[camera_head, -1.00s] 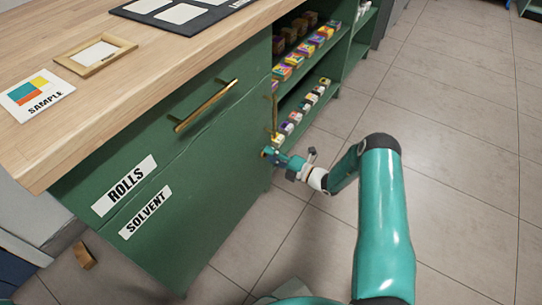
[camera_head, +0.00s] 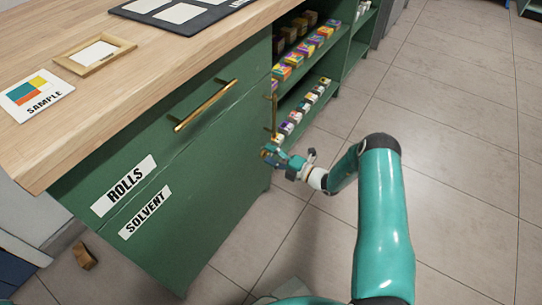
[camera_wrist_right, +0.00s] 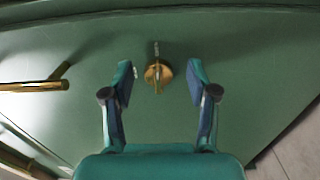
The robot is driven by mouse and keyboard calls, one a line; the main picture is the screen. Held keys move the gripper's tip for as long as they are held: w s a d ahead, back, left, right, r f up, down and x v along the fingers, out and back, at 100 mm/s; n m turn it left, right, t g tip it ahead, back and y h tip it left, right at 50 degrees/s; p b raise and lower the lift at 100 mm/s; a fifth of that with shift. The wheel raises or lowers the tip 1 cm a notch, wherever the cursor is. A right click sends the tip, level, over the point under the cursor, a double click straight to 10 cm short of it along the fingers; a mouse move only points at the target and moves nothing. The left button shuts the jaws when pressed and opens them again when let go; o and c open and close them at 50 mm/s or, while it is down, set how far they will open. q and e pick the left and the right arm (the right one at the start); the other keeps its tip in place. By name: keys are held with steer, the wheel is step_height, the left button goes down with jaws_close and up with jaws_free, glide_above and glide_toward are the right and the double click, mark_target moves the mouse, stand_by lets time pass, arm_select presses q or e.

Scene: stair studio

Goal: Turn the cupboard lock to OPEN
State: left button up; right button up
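The lock is a small round brass knob (camera_wrist_right: 158,76) with a raised grip on the green cupboard front. In the right wrist view it lies between the two fingertips of my right gripper (camera_wrist_right: 160,72). The fingers are open, with a gap on each side of the knob. A small pale mark (camera_wrist_right: 157,48) sits just above the knob, too small to read. In the head view my right gripper (camera_head: 273,155) is at the cupboard's far edge and largely covers the lock. My left gripper is not in view.
A brass bar handle (camera_wrist_right: 35,86) juts out left of the lock in the wrist view. A drawer handle (camera_head: 205,105) is on the green front, near the ROLLS (camera_head: 124,186) and SOLVENT (camera_head: 145,212) labels. Shelves with small boxes (camera_head: 303,108) stand beyond. The tiled floor (camera_head: 460,130) is clear.

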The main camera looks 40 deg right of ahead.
steer(key=v, duration=1.2)
steer(key=shift+f, duration=0.1)
